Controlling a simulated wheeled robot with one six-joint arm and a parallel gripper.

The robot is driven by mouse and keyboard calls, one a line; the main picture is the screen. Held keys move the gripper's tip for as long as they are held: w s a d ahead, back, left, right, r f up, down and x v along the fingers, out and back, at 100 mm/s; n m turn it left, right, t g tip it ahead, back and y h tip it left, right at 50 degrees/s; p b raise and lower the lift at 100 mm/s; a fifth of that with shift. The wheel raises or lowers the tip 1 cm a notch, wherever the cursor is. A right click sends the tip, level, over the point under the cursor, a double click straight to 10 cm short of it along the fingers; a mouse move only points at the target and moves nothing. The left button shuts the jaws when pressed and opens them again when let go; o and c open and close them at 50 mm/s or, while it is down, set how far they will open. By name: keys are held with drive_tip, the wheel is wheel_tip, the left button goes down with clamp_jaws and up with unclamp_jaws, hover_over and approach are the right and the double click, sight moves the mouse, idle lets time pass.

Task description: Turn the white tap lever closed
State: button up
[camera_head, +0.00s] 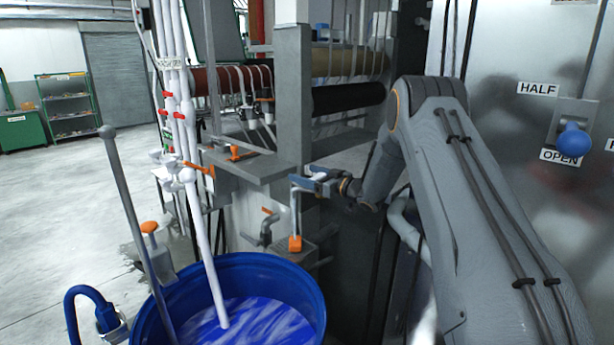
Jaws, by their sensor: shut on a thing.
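A white lever (297,212) rises from an orange block (295,243) on a small grey ledge, right of and behind the blue tub. It stands nearly upright, and its bent top end is at my gripper. My gripper (308,183) reaches in from the right and is shut on the top of the white lever. The fingers partly hide the point of contact. A grey tap (265,231) with an orange handle is just left of the lever, apart from it.
The blue tub (312,295) holds blue liquid, with a white pipe (212,255) running down into it. A grey post (293,90) and a shelf with orange handles stand close to my gripper. A metal cabinet with a blue-knobbed lever (573,142) is at right.

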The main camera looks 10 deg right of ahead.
drive_tip(key=n+g+y+b, duration=0.1)
drive_tip(key=s+n+g+y+b, duration=0.1)
drive_tip(key=g+b, duration=0.1)
drive_tip(key=shift+f+n+y, duration=0.2)
drive_tip(key=shift+n+y, duration=0.1)
drive_tip(key=shift+y, duration=0.1)
drive_tip(key=shift+s+a+r+n+g+y+b, duration=0.1)
drive_tip(key=shift+s+n+g+y+b, duration=0.45)
drive_tip(key=shift+n+g+y+b, duration=0.5)
drive_tip(key=shift+h, duration=0.25)
drive_tip(key=o, duration=1.4)
drive_tip(key=shift+s+a, duration=0.1)
drive_tip(key=shift+r, duration=0.1)
drive_tip(key=shift+r, duration=0.1)
drive_tip(key=shift+m, duration=0.25)
wheel_tip(320, 180, up, 10)
drive_tip(key=b, duration=0.2)
drive_tip(key=shift+b, duration=0.35)
